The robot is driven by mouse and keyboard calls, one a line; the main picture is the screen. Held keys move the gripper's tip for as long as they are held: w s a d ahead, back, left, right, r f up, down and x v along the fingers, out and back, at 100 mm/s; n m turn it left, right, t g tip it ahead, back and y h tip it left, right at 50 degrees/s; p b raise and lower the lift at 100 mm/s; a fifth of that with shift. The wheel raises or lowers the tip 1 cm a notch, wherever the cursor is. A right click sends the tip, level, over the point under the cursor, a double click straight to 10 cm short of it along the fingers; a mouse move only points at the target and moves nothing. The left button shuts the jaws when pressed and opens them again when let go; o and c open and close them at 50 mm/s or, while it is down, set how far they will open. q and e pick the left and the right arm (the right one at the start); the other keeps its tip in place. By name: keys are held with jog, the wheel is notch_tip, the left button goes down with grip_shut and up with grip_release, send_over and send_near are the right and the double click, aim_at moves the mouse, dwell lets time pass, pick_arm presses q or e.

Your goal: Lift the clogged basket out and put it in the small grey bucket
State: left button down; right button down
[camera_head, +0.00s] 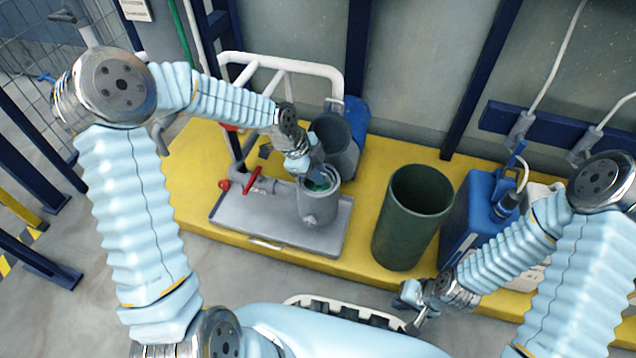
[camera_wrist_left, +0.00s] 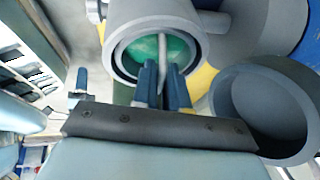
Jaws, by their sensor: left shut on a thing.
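The grey strainer housing (camera_head: 318,206) stands on a metal tray, with green liquid showing in its round opening. The clogged basket (camera_wrist_left: 132,52) shows in the left wrist view as a ring in that opening, with a thin grey handle (camera_wrist_left: 162,48) across it. My left gripper (camera_head: 314,177) is over the opening, its two blue fingers (camera_wrist_left: 163,88) shut on the basket handle. Whether the basket has risen at all I cannot tell. The small grey bucket (camera_head: 338,150) stands open just behind the housing; it also shows in the left wrist view (camera_wrist_left: 225,98). My right gripper (camera_head: 412,300) is near the platform's front edge, its jaw gap unclear.
The metal tray (camera_head: 262,226) has red-handled valves (camera_head: 252,182) at its left. A tall dark green bin (camera_head: 400,230) and a blue canister (camera_head: 468,215) stand to the right on the yellow platform (camera_head: 192,185). A white pipe rail (camera_head: 290,64) runs behind the bucket.

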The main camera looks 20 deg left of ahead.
pick_arm(q)
notch_tip(320, 180, up, 18)
jog(key=p, duration=0.4)
notch_tip(320, 180, down, 5)
jog(key=b, duration=0.3)
jog(key=shift+r, duration=0.2)
dwell(0.3)
